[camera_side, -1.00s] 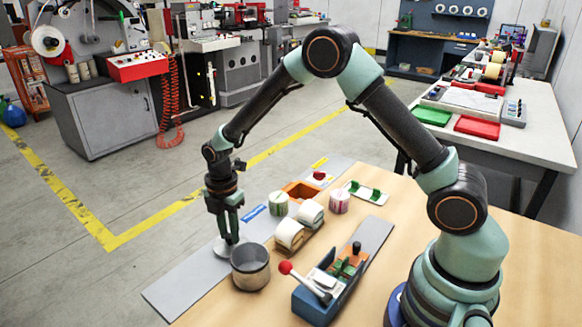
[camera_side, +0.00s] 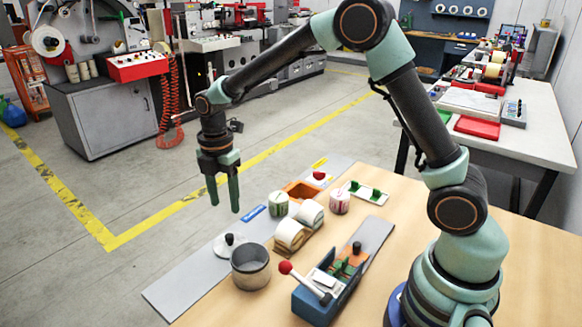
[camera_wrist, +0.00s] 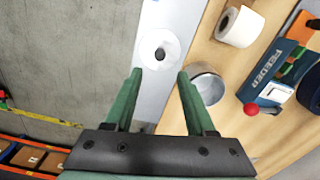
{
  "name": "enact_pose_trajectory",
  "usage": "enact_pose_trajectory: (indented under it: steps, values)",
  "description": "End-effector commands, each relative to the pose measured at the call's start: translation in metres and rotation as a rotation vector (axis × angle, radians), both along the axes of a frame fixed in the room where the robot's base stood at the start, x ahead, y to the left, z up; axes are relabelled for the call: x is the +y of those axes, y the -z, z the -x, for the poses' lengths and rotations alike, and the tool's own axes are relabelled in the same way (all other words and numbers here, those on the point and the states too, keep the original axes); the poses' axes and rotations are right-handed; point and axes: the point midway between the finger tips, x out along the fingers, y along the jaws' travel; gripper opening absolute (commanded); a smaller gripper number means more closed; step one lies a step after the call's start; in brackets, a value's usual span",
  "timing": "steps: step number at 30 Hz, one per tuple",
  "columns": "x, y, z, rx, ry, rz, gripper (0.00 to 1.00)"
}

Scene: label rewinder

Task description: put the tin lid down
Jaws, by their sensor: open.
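The tin lid (camera_side: 229,244), a pale disc with a dark knob, lies flat on the grey strip along the table's edge, beside the open tin (camera_side: 250,266). In the wrist view the lid (camera_wrist: 159,48) lies beyond my fingertips, and the tin (camera_wrist: 207,84) is just right of it, partly hidden by a finger. My gripper (camera_side: 224,193) is open and empty, raised well above the lid with its green fingers pointing down. It also shows in the wrist view (camera_wrist: 160,74), with clear space between the fingers.
Label rolls (camera_side: 290,235) stand right of the tin. A blue feeder (camera_side: 330,287) with a red-knobbed lever is at the front. An orange tray (camera_side: 301,190) and a green-pegged white holder (camera_side: 367,192) are farther back. The grey strip (camera_side: 185,289) is bare left of the lid.

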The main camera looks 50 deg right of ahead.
Motion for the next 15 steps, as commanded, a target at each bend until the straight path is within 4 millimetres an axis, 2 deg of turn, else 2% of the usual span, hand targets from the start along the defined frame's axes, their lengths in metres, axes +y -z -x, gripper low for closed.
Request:
enact_pose_trajectory:
  steps: [3, 9, 11, 15]
  values:
    - [0.000, -0.016, -0.001, -0.003, 0.000, -0.001, 0.55]
    - [-0.002, -0.032, 0.002, -0.011, 0.030, -0.001, 0.55]
    - [-0.004, -0.041, 0.006, -0.027, 0.080, -0.004, 0.55]
    - [-0.015, -0.073, 0.025, -0.089, 0.304, -0.024, 0.55]
